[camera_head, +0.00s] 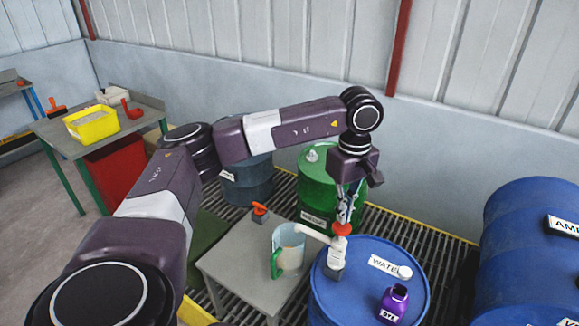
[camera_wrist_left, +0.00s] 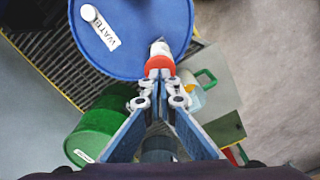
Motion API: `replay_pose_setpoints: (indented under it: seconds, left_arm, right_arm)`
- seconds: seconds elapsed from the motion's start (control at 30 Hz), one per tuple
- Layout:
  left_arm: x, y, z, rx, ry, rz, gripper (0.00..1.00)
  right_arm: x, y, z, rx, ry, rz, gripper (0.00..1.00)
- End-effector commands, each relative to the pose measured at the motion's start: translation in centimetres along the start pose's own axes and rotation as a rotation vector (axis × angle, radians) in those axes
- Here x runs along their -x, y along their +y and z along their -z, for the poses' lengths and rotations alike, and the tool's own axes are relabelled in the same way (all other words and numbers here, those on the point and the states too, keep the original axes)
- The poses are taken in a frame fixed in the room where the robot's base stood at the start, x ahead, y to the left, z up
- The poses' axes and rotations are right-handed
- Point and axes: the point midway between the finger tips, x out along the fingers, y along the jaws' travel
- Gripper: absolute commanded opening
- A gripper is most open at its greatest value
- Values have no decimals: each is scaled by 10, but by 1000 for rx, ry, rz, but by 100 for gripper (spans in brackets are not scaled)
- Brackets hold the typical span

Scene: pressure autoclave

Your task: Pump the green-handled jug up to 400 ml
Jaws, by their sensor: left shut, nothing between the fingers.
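The clear jug with a green handle (camera_head: 276,262) stands upright on a small grey table. Its fill level is too small to read. In the left wrist view the jug's green handle (camera_wrist_left: 207,78) shows beside my fingers. A white pump (camera_head: 337,252) with a red-orange top (camera_head: 341,229) stands on the blue WATER drum (camera_head: 325,300); its white spout (camera_head: 312,233) points left over the jug. My left gripper (camera_head: 345,212) is shut and empty, pointing down right above the red top. In the left wrist view its fingertips (camera_wrist_left: 160,80) overlap the red top (camera_wrist_left: 159,64); contact is unclear.
A purple DYE bottle (camera_head: 394,302) and a white cap (camera_head: 404,272) sit on the drum top. A green drum (camera_head: 318,188) stands behind, a larger blue drum (camera_head: 520,260) at right. A red-orange tool (camera_head: 260,210) lies on the grey table (camera_head: 235,262).

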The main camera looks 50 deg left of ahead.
Motion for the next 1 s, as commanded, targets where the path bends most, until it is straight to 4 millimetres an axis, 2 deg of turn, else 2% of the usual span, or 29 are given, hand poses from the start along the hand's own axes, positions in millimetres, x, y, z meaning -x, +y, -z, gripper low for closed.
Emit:
replay_pose_setpoints:
  seconds: [1.0]
  left_arm:
    - [-42,0,0,0,0,2,0]
  right_arm:
    - [-31,-1,-3,0,0,1,60]
